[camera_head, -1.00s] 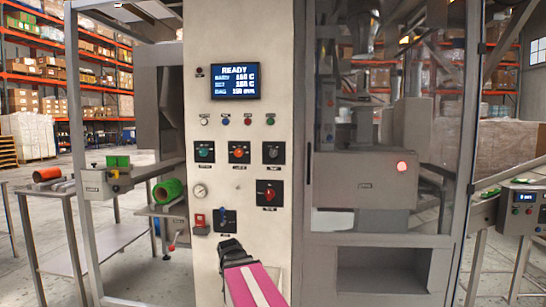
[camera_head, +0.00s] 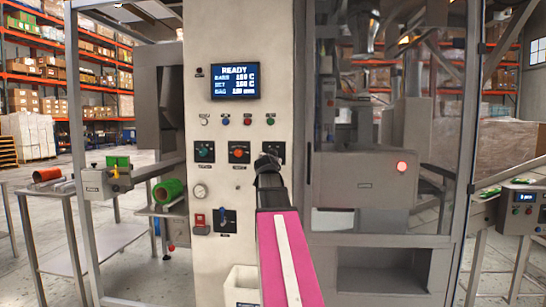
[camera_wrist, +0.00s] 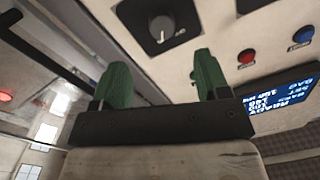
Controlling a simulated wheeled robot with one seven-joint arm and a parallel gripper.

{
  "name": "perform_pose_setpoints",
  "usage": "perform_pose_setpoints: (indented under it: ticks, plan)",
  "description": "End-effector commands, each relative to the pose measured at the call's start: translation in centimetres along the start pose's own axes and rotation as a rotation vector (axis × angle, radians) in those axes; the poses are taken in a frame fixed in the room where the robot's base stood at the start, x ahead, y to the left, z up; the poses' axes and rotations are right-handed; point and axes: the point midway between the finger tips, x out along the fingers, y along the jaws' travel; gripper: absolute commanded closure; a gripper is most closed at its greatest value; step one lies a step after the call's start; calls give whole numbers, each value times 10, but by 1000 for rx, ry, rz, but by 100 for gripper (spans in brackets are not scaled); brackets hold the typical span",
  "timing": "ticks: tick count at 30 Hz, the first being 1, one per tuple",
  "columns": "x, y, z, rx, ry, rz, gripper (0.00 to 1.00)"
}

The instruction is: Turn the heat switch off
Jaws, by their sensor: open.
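In the wrist view a grey knob (camera_wrist: 162,29) on a black plate lies just beyond my fingertips. My gripper (camera_wrist: 155,72) has its two green fingers spread, with nothing between them. It also shows in the head view (camera_head: 267,160), in front of the right-hand switch.
A lit display (camera_head: 235,82) reads READY above several small buttons (camera_head: 248,121). A glazed machine frame (camera_head: 310,150) stands right of the panel. A white bin (camera_head: 240,285) is below.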

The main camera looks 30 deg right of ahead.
Motion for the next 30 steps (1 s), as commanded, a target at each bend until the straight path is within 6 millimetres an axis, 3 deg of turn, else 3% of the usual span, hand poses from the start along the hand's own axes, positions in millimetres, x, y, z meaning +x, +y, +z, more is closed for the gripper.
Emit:
perform_pose_setpoints:
  ticks: [8, 24, 30]
  plan:
    - [12, -1, -8, 5, 15, -4, 31]
    - [98, -1, -9, 4, 13, -3, 31]
    - [109, 0, -8, 4, 13, -3, 31]
